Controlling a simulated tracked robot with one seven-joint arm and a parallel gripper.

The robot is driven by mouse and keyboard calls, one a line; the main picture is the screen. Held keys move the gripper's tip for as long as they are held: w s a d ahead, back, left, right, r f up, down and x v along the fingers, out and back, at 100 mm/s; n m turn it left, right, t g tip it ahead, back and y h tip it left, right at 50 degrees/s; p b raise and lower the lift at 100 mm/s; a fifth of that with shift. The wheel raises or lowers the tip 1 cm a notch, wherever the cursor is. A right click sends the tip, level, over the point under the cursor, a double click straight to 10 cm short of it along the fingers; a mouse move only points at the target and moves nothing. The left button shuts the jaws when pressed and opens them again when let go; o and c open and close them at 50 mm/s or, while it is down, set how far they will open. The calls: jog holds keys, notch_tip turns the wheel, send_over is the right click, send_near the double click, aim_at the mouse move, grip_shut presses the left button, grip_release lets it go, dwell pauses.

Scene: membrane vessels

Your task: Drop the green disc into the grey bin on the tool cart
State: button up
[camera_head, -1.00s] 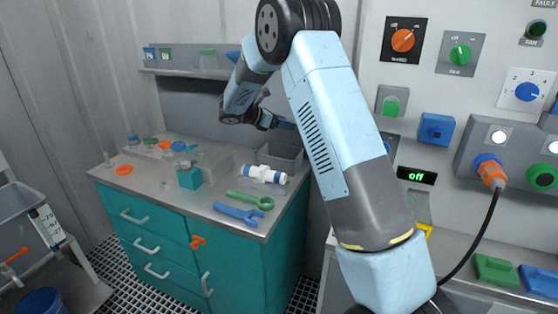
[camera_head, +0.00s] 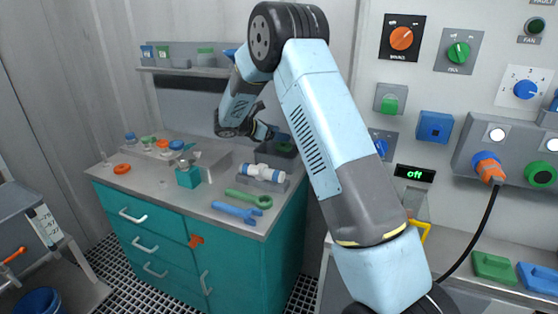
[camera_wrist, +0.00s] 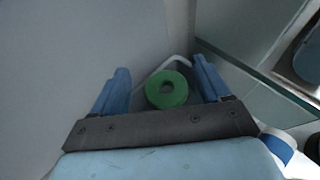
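Gaps show between the disc and the fingers, so my gripper looks open. In the head view my gripper (camera_head: 281,137) is low over the grey bin (camera_head: 296,164) at the back right of the teal tool cart (camera_head: 262,238). A small green patch at the bin looks like the disc. Whether the disc rests on the bin floor cannot be told.
A white and blue cylinder (camera_head: 262,172) lies in front of the bin. A green wrench (camera_head: 248,198) and a blue wrench (camera_head: 237,212) lie near the cart's front edge. A control panel is at right.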

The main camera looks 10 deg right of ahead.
jog(key=o, duration=0.3)
jog(key=shift+o, duration=0.2)
jog(key=v, duration=1.3)
jog(key=shift+a, duration=0.45)
jog(key=shift+s+d, duration=0.1)
jog(key=s+d+r+m+g+y, duration=0.1)
jog(key=s+d+r+m+y, duration=0.2)
jog(key=s, duration=0.4)
jog(key=s+d+r+m+y, duration=0.1)
jog(key=s+d+r+m, duration=0.35)
jog(key=s+d, duration=0.2)
jog(key=s+d+r+m+g+y, duration=0.1)
jog(key=s+d+r+m+y, duration=0.15)
jog(key=s+d+r, duration=0.4)
jog(key=s+f+m+t+y, duration=0.1)
jog(key=s+m, duration=0.4)
jog(key=s, duration=0.7)
jog(key=s+a+f+m+t+y, duration=0.1)
jog(key=s+m+t+y, duration=0.2)
jog(key=s, duration=0.9)
jog(key=m+y, duration=0.2)
jog(key=m, duration=0.1)
jog(key=shift+s+a, duration=0.25)
jog(key=shift+s, duration=0.15)
